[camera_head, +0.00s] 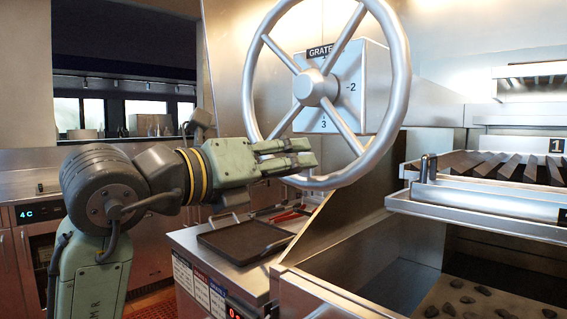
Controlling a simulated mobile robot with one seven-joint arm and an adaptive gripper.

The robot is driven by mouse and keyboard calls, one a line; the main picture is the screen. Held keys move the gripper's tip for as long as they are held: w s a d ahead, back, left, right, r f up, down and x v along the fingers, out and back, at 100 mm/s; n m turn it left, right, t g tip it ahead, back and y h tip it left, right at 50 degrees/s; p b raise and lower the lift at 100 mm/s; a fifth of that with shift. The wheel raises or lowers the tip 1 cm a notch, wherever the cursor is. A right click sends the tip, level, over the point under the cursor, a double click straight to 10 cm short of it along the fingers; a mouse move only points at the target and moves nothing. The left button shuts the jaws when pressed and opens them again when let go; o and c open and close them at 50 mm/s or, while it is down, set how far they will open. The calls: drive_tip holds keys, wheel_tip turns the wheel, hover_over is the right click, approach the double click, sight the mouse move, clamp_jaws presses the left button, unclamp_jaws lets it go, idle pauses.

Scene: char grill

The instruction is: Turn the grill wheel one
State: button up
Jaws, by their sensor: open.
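The grill wheel (401,97) is a large silver ring with several spokes and a round hub (315,87). It is mounted upright in front of a pale dial box (372,90) marked "GRATE", with the numbers 2 and 3 readable. My gripper (311,152) is pale green and points right, with its fingers open. It overlaps the lower-left part of the wheel, below the hub, and hides part of the rim there. I cannot tell whether the fingers touch the wheel. Nothing shows between the fingers.
A slatted grill grate (490,166) with a "1" tag is at right, above a metal bar and a bed with dark coals (463,299). A dark tray (245,238) rests on the counter below my gripper. A sloped metal panel (335,222) stands below the wheel.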

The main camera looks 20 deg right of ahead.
drive_tip(key=shift+a, duration=0.1)
drive_tip(key=v, duration=1.2)
